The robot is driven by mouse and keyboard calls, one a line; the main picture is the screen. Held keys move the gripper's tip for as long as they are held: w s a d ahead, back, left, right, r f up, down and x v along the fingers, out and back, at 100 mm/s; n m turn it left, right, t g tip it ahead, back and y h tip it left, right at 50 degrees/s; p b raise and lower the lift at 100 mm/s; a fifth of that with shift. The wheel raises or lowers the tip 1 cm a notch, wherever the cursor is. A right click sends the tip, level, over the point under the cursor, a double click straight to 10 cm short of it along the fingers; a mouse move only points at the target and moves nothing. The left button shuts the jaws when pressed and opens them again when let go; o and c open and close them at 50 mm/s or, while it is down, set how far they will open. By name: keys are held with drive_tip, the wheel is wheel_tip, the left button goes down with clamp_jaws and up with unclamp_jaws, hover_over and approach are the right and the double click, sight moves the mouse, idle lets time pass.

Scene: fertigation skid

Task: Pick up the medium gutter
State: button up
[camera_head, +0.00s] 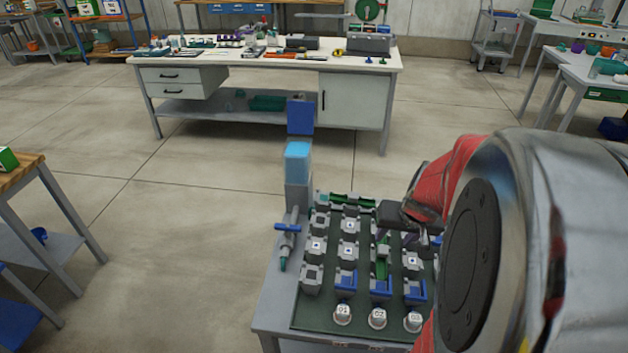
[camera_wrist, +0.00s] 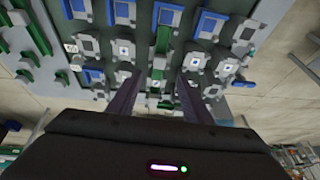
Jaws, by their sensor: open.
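Green gutter pieces lie on the dark skid board. One short green gutter (camera_head: 382,263) runs front to back among the grey blocks, and a longer green one (camera_head: 350,199) lies along the far edge. In the wrist view a green gutter (camera_wrist: 162,42) sits between two columns of blocks, just beyond my fingertips. Which piece is the medium gutter I cannot tell for sure. My gripper (camera_wrist: 158,84) is open and empty, its two dark fingers apart over the board, one on each side of the gutter's line. In the head view my arm hides the board's right side.
Grey square blocks (camera_head: 316,246) and blue-topped fittings (camera_head: 346,280) crowd the board around the gutter. White numbered caps (camera_head: 377,318) line the near edge. A grey post with a light-blue top (camera_head: 297,165) stands at the left. A workbench (camera_head: 265,65) stands farther back.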

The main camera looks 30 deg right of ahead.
hover_over(384, 248)
drive_tip(key=s+a, duration=0.1)
drive_tip(key=s, duration=0.2)
drive_tip(key=shift+w+a+f, duration=0.1)
drive_tip(key=shift+a+f, duration=0.05)
drive_tip(key=shift+f, duration=2.25)
drive_tip(key=shift+x, duration=2.6)
drive_tip(key=shift+w+r, duration=0.1)
drive_tip(key=shift+c, duration=0.4)
clamp_jaws()
